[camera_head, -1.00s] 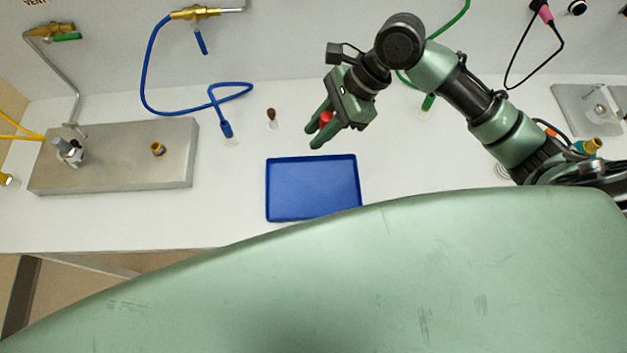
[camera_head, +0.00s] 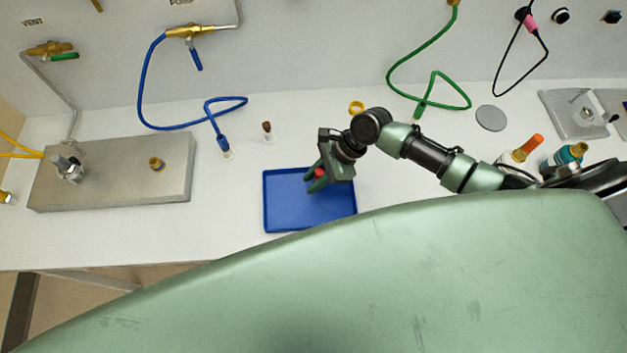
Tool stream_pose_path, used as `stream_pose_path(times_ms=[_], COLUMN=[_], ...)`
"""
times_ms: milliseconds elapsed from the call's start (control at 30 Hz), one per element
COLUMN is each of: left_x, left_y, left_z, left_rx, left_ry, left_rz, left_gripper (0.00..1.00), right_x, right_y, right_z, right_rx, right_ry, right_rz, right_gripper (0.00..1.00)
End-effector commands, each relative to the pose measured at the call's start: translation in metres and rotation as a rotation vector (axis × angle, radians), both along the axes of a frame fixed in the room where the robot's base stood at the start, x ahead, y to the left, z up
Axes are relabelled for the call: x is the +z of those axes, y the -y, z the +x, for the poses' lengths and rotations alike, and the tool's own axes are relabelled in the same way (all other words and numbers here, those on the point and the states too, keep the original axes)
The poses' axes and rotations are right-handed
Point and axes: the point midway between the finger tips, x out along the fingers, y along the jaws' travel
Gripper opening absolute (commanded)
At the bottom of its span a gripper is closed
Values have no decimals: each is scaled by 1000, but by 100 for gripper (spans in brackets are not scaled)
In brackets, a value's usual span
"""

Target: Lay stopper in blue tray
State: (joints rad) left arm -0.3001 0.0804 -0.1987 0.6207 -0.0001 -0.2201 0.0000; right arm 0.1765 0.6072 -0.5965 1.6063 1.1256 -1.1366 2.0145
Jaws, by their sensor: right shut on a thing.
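The blue tray (camera_head: 283,212) lies on the white bench in the middle of the head view. My right gripper (camera_head: 314,180) is over the upper right part of the tray, its green fingers pointing down and left. It is shut on a red stopper (camera_head: 320,173), of which only a small part shows between the fingers. I cannot tell whether the stopper touches the tray floor. My left gripper is not in view.
A small brown-topped vial (camera_head: 267,131) and a blue hose end (camera_head: 224,146) stand behind the tray. A metal plate (camera_head: 115,175) is at the left. My green body hides the front.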

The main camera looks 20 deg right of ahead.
Motion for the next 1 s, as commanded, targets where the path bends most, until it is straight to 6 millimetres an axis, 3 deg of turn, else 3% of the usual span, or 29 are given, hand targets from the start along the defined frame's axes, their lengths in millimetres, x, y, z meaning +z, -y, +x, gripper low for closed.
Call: stream_pose_path(times_ms=[133, 533, 567, 600, 1000], left_x=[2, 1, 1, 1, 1], left_y=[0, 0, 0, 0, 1], left_z=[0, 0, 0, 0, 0], left_rx=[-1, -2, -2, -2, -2], left_ry=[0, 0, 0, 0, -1], left_rz=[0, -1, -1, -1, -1], left_gripper=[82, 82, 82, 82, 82], right_x=[-16, -21, -21, -21, -21], right_y=[0, 0, 0, 0, 0], right_z=[0, 1, 0, 0, 0], right_rx=[-1, -1, 0, 0, 0], right_ry=[-1, 1, 1, 1, 1], right_rz=[0, 1, 0, 0, 0], right_gripper=[0, 0, 31, 42, 45])
